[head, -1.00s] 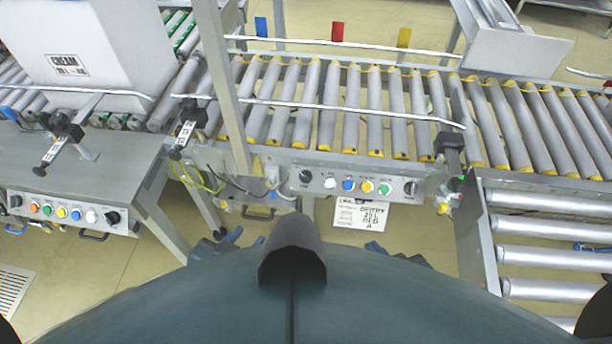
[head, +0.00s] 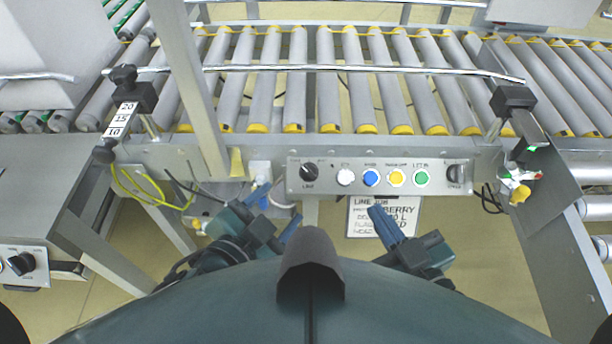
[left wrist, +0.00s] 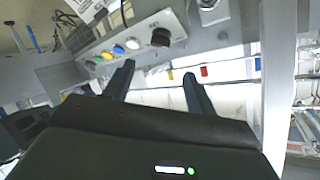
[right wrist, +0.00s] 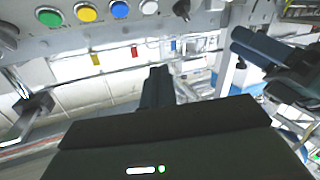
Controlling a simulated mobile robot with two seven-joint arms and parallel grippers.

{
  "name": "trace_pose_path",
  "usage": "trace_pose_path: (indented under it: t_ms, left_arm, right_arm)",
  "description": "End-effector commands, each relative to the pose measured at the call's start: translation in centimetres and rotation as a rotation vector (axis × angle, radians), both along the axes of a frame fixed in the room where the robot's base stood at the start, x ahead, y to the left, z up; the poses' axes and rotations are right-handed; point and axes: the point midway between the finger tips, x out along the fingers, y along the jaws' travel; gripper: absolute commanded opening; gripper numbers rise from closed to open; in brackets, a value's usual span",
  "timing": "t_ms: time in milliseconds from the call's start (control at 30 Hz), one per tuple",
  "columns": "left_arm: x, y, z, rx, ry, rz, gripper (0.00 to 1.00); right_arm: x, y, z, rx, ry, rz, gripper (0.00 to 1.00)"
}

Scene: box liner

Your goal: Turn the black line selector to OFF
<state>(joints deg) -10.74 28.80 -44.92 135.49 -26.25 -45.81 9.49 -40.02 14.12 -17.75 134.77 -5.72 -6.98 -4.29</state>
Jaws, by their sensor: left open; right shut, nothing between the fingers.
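The black line selector (head: 309,172) is the round knob at the left end of the grey control panel (head: 437,187), above a label that seems to read LINE. Its pointer direction is too small to tell surely. It also shows in the left wrist view (left wrist: 161,37) and at the top of the right wrist view (right wrist: 182,8). My left gripper (head: 274,212) is open and empty, below and left of the selector, apart from it. My right gripper (head: 384,225) is shut and empty, below the panel's buttons and right of the selector.
White (head: 345,177), blue (head: 371,178), yellow (head: 396,178) and green (head: 420,179) buttons sit right of the selector. Another black knob (head: 456,174) is at the panel's right end. A grey post (head: 190,90) stands left of the panel. A printed sign (head: 362,217) hangs below.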

Motion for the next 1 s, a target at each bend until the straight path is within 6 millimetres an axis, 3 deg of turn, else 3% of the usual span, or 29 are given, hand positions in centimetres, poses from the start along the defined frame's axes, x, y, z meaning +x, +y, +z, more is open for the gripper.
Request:
trace_pose_path:
  t_ms: [300, 500, 700, 1000]
  left_arm:
    - [5.8, -2.8, -2.4, 0.001, -0.003, 0.0, 0.56]
    - [8.4, -4.1, -3.5, 0.0, 0.0, 0.0, 0.56]
    - [9.7, -4.7, -3.9, 0.0, 0.001, 0.0, 0.56]
    - [9.8, -4.8, -3.9, 0.0, 0.002, 0.0, 0.56]
  right_arm:
    - [-0.1, 0.6, -0.2, 0.009, -0.108, 0.028, 0.0]
    - [-0.3, 1.0, -0.2, 0.015, -0.175, 0.05, 0.0]
    - [-0.4, 1.3, 0.0, 0.019, -0.208, 0.063, 0.0]
    - [-0.5, 1.3, 0.1, 0.02, -0.213, 0.063, 0.0]
